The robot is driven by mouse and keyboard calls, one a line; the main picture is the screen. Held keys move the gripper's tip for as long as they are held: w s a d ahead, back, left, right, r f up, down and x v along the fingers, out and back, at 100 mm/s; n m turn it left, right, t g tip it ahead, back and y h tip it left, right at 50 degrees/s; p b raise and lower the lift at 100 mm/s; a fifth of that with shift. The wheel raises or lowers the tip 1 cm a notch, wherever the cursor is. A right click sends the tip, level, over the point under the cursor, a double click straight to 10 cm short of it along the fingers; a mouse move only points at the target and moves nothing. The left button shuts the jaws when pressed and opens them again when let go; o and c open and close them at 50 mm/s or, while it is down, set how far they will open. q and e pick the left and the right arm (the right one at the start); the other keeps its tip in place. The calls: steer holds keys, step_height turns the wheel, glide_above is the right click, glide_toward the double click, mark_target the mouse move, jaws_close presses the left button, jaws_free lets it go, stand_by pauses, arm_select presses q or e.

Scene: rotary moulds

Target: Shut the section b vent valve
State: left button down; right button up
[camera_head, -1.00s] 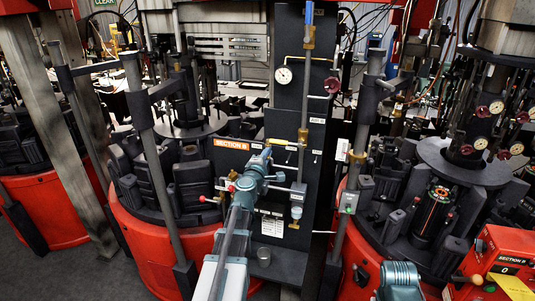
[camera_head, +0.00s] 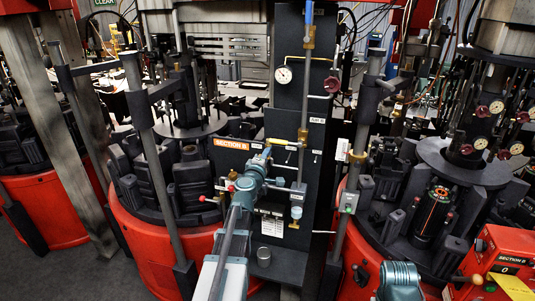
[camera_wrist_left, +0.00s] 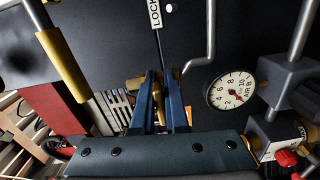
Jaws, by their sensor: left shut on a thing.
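The dark panel with the orange "SECTION B" label (camera_head: 232,145) stands at mid-view. My left gripper (camera_head: 266,153) is at its pipework, beside the upright pipe and just below a yellow-handled lever (camera_head: 283,142). In the left wrist view my two blue fingers (camera_wrist_left: 160,100) are shut on a small brass valve part (camera_wrist_left: 135,83). The fingers hide much of this part. I cannot tell for sure that it is the section B vent valve, nor how far it is turned.
A white air gauge (camera_wrist_left: 232,90) sits right of the fingers in the left wrist view, with a red knob (camera_wrist_left: 287,158) below it. A yellow-sleeved bar (camera_wrist_left: 62,62) is at left. A clear cup (camera_head: 264,255) stands on the ledge. Red mould stations flank the panel.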

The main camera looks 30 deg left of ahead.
arm_select(q)
steer(key=c, duration=1)
jaws_free()
steer(key=shift+o, duration=0.2)
